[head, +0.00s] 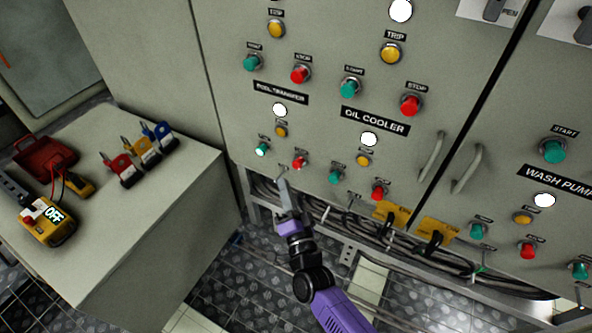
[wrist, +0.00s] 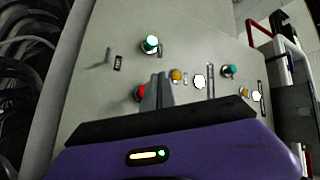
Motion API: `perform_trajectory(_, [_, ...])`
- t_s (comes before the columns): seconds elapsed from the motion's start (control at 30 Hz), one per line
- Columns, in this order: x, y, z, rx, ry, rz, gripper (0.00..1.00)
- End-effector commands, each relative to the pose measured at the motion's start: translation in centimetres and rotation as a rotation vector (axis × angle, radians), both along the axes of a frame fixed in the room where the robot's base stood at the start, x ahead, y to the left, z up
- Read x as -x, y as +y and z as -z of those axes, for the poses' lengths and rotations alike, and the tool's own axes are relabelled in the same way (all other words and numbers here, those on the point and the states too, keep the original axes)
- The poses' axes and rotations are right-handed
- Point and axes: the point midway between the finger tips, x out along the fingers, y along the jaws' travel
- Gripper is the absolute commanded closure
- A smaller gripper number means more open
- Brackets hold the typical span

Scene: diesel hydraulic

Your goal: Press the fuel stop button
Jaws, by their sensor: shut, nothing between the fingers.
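The fuel stop button (head: 299,163) is a red knob low on the grey cabinet, below the "FUEL TRANSFER" label (head: 281,93). A lit green button (head: 261,150) is to its left and a yellow one (head: 281,131) above it. My gripper (head: 282,173) is shut and empty, its fingertips just left of and below the red button in the head view. In the wrist view the red button (wrist: 141,93) shows at the left edge of my shut fingers (wrist: 158,80), partly hidden by them. I cannot tell whether they touch it.
The oil cooler buttons (head: 378,192) sit to the right on the same cabinet. Cables (head: 330,215) run below its lower edge. A grey bench (head: 150,215) at left holds padlocks (head: 140,152) and a yellow device (head: 48,222) reading "OFF".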

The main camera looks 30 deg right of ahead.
Motion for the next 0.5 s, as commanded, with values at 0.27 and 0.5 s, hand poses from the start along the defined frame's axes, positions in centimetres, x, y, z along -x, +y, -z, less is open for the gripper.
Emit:
perform_trajectory(0.27, [-1.7,-2.4,0.3,0.000,-0.001,0.002,1.00])
perform_trajectory(0.5, [-2.1,-3.0,0.0,0.000,0.000,0.001,1.00])
